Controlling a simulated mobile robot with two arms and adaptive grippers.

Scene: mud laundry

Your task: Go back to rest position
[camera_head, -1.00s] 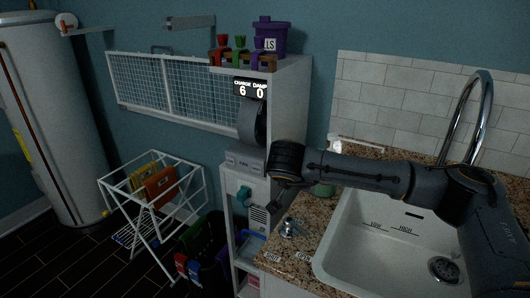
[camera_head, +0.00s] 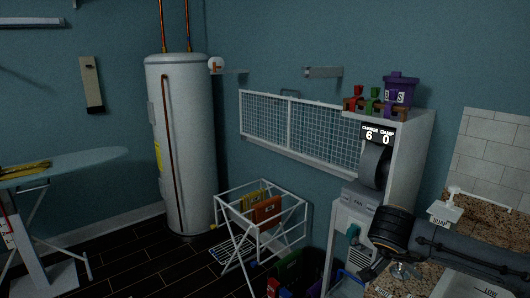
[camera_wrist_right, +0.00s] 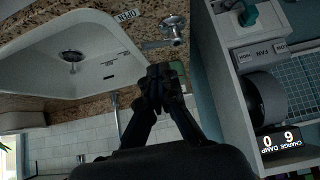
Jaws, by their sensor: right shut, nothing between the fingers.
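My right arm comes in from the lower right of the head view. Its gripper (camera_head: 373,270) is in front of the white cabinet and beside the granite counter. In the right wrist view the two dark fingers of this gripper (camera_wrist_right: 158,78) meet at their tips, with nothing between them. The fingers are over the counter edge, between the white sink (camera_wrist_right: 75,50) and the cabinet. My left gripper is not in the head view.
A drying rack (camera_head: 262,215), water heater (camera_head: 185,145) and ironing board (camera_head: 75,163) stand to the left. Dark floor (camera_head: 150,262) between them is clear.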

